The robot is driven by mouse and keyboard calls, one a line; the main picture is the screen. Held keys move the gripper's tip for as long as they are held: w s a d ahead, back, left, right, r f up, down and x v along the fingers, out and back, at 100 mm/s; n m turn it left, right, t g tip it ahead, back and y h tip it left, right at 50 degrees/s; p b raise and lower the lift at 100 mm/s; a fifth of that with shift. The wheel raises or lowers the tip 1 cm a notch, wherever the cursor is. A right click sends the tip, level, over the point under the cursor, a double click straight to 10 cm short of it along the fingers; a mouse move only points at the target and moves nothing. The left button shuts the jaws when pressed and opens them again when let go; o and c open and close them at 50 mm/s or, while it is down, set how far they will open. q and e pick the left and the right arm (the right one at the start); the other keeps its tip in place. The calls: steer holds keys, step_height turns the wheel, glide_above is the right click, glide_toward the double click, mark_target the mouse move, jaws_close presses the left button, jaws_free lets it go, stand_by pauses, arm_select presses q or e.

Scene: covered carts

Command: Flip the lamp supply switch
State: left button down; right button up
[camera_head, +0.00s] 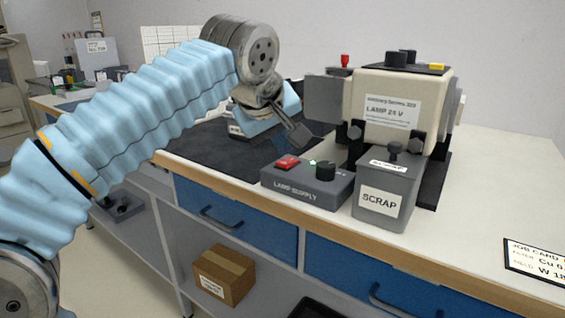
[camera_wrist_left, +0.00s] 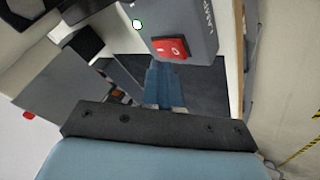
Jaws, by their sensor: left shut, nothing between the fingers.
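The lamp supply box (camera_head: 300,190) is a grey unit near the front edge of the bench. On its top are a red rocker switch (camera_head: 287,161), a lit green light (camera_head: 312,162) and a black knob (camera_head: 325,171). My left gripper (camera_head: 300,139) is shut and empty, with its tips just above and behind the red switch. In the left wrist view the red switch (camera_wrist_left: 170,48) lies just past the tips of my left gripper (camera_wrist_left: 161,72); contact cannot be told. The green light (camera_wrist_left: 137,24) shows there too. My right gripper is not in view.
A cream lamp unit (camera_head: 385,105) stands behind the supply box. A grey scrap bin (camera_head: 385,200) stands right beside it. A dark mat (camera_head: 205,150) covers the bench to the left. A job card (camera_head: 535,260) lies at the right; the bench there is mostly clear.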

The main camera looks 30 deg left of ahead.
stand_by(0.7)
arm_select(q)
steer(key=shift+f+b, duration=0.3)
steer(key=shift+f, duration=0.15)
steer(key=shift+s+f, duration=0.1)
steer(key=shift+f, duration=0.2)
stand_by(0.4)
steer(key=shift+r, duration=0.15)
steer(key=shift+r+p, duration=0.6)
steer(key=shift+r, duration=0.05)
